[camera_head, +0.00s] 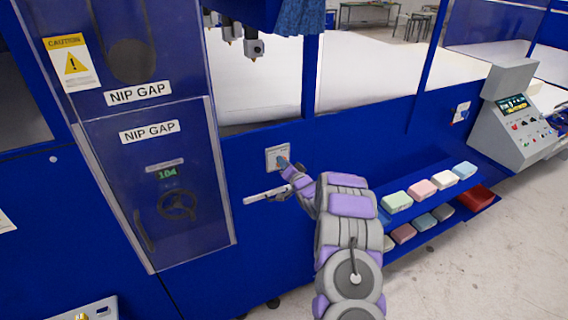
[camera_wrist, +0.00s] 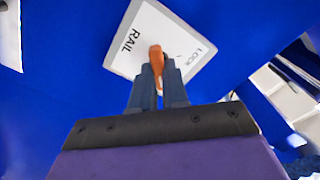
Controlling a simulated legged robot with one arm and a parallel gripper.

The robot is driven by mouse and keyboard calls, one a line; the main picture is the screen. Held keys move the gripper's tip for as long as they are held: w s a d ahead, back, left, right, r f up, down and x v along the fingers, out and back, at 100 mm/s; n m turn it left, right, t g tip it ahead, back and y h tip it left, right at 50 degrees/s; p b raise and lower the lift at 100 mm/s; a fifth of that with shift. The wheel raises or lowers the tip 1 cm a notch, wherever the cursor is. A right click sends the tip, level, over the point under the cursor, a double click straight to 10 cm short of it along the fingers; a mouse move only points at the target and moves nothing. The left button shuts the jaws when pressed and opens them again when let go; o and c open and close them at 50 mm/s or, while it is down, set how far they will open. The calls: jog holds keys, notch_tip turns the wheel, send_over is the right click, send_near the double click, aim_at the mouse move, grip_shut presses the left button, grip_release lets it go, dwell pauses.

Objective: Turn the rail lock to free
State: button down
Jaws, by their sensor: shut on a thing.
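The rail lock plate (camera_head: 275,153) is a pale square on the blue machine front. In the wrist view the plate (camera_wrist: 133,58) shows the words RAIL and LOCK and looks tilted. An orange-brown lever (camera_wrist: 156,57) stands at the middle of the plate. My gripper (camera_wrist: 158,85) is shut on the lever, with one dark finger on each side of it. In the head view my gripper (camera_head: 283,163) reaches the plate from the lower right and covers part of it. The lever's lower part is hidden between the fingers. I cannot read any mark for free.
A pale bar handle (camera_head: 268,194) sticks out just below the plate. A clear guarded door with NIP GAP labels (camera_head: 149,131) stands to the left. Shelves of coloured foam blocks (camera_head: 421,190) are at the right, with a control console (camera_head: 515,125) beyond.

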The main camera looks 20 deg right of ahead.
jog(key=shift+f, duration=0.3)
jog(key=c, duration=1.1)
grip_release()
jog(key=shift+w+d, duration=0.1)
jog(key=shift+w, duration=0.05)
jog(key=shift+c, duration=0.2)
jog(key=shift+r, duration=0.2)
jog(key=shift+s, duration=0.25)
jog(key=s+b, duration=0.2)
jog(key=s, duration=1.5)
jog(key=shift+d, duration=0.4)
jog(key=shift+f+b, duration=0.1)
jog(key=shift+b, duration=0.2)
